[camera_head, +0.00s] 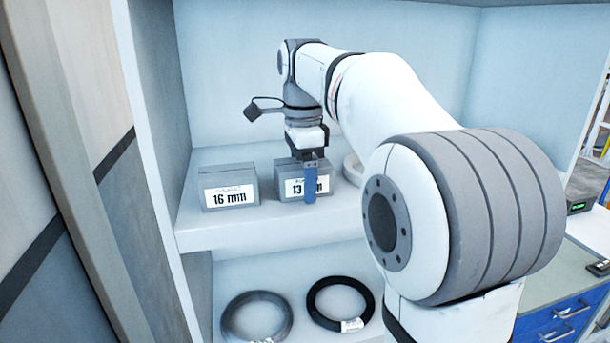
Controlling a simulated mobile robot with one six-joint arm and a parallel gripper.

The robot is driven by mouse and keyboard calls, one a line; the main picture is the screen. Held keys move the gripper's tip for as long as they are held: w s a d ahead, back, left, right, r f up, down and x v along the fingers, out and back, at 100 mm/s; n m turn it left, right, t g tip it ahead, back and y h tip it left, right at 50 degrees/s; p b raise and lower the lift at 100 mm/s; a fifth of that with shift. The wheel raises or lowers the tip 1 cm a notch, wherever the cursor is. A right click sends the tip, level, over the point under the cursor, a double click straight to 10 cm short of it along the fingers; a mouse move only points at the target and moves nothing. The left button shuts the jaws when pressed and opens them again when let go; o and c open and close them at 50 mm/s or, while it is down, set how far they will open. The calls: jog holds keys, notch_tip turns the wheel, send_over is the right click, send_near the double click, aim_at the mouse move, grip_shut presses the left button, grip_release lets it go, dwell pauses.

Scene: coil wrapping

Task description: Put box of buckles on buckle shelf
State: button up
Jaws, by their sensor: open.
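A grey box labelled "13 mm" (289,187) sits on the upper shelf (240,232). Part of its label is covered. A similar grey box labelled "16 mm" (228,188) stands to its left, a small gap apart. My gripper (311,186) points down at the right part of the 13 mm box. One blue finger hangs in front of the box's face; the other finger is hidden. The jaws are open. I cannot tell whether the finger touches the box.
A white ring-shaped coil (353,168) lies right of the 13 mm box, partly behind my arm. Below, a grey coil (257,318) and a black coil (340,303) lie on a lower shelf. A side wall (160,110) bounds the left. A workbench with blue drawers (565,320) stands right.

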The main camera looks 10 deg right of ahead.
jog(key=shift+r, duration=0.1)
notch_tip(320, 180, up, 8)
jog(key=shift+f, duration=0.2)
dwell(0.5)
